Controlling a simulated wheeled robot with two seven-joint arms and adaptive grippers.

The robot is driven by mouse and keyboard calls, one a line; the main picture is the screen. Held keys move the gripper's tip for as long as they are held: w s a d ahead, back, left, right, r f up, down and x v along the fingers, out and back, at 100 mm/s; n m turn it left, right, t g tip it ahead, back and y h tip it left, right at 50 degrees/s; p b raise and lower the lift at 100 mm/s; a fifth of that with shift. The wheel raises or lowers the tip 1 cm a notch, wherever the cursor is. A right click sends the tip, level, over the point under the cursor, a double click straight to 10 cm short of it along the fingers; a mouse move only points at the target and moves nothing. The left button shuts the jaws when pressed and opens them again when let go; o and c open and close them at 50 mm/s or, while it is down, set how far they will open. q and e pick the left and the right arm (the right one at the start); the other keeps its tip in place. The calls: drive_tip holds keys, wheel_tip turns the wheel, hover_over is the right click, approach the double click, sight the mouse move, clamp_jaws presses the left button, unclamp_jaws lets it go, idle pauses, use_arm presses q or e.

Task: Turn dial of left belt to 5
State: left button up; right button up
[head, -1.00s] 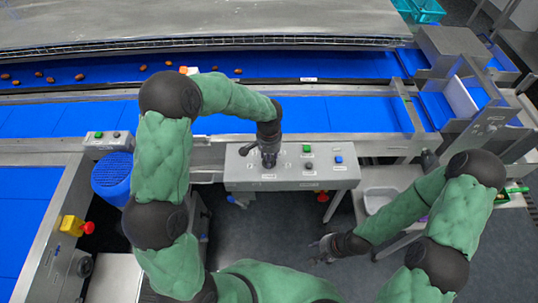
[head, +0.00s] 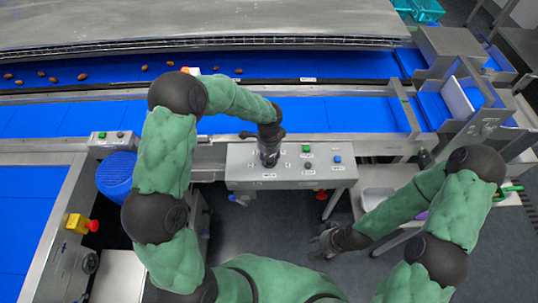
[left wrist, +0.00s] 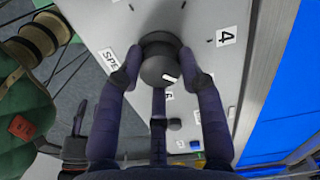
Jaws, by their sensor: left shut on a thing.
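The speed dial (left wrist: 157,50) is a round dark knob on the grey control box (left wrist: 110,25). Its white pointer mark faces down in the left wrist view, towards a partly hidden number label. A label 4 (left wrist: 226,36) is at the upper right, and a partly covered SPEED label (left wrist: 109,60) is at the left. My left gripper (left wrist: 161,62) is shut on the dial, with fingers on both sides of it. In the head view my left gripper (head: 268,158) covers the dial on the control box (head: 235,174). My right gripper (head: 325,240) hangs empty over the floor and looks open.
The control box also carries a green button (head: 307,149), a blue button (head: 337,159) and a small dark knob (head: 308,166). Blue belts (head: 300,115) run behind it, with several dates on the far one. A yellow-and-red stop button (head: 78,223) is at the left.

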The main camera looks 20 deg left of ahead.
sight(270, 157)
use_arm(q)
drive_tip(key=shift+w+d+r+m, duration=0.1)
drive_tip(key=shift+w+r+m, duration=0.1)
drive_tip(key=shift+w+m, duration=0.15)
idle(0.3)
drive_tip(key=o, duration=1)
drive_tip(key=shift+o, duration=0.7)
drive_tip(key=shift+s+d+f, duration=0.1)
drive_tip(key=shift+s, duration=0.05)
wheel_tip(270, 157, up, 12)
drive_tip(key=shift+s+f, duration=0.1)
